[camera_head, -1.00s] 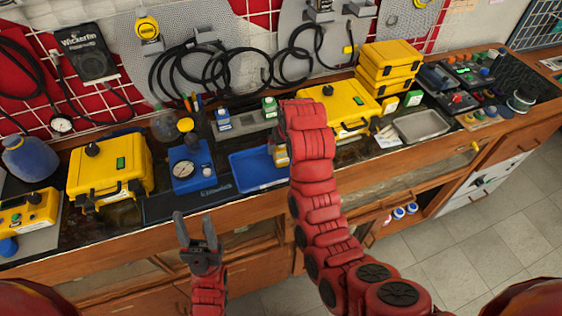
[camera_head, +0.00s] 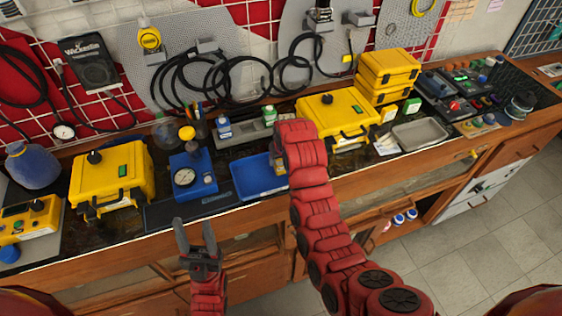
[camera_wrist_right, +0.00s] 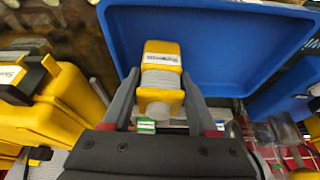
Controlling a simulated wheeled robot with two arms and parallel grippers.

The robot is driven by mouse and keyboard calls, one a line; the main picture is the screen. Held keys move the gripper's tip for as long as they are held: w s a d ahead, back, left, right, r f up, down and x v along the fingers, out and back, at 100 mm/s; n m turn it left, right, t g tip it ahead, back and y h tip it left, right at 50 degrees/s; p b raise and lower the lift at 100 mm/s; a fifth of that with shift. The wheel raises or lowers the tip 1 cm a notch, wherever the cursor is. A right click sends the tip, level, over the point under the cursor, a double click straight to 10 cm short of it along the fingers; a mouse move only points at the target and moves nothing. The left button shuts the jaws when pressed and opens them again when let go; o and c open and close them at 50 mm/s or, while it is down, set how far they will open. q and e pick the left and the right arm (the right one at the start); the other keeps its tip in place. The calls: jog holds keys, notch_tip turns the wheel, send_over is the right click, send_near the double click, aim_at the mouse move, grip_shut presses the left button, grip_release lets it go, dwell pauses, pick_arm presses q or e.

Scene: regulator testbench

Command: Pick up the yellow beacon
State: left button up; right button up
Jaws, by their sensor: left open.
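The yellow beacon (camera_wrist_right: 162,50) has a pale ribbed middle band and a white label. In the right wrist view it lies between the two fingers of my right gripper (camera_wrist_right: 160,74), which close in on both sides of it. In the head view a small part of the beacon (camera_head: 278,161) shows at the right end of the blue tray (camera_head: 247,188); my right arm hides the rest and the fingers. Whether the beacon touches the tray cannot be seen. My left gripper (camera_head: 196,240) is open and empty, in front of the bench edge.
A yellow case (camera_head: 112,175) and a blue gauge box (camera_head: 190,177) stand left of the tray. Another yellow case (camera_head: 337,112) stands behind and right of my right arm. A grey metal tray (camera_head: 420,133) lies further right. The floor in front is clear.

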grip_shut()
jog(key=shift+r, duration=0.1)
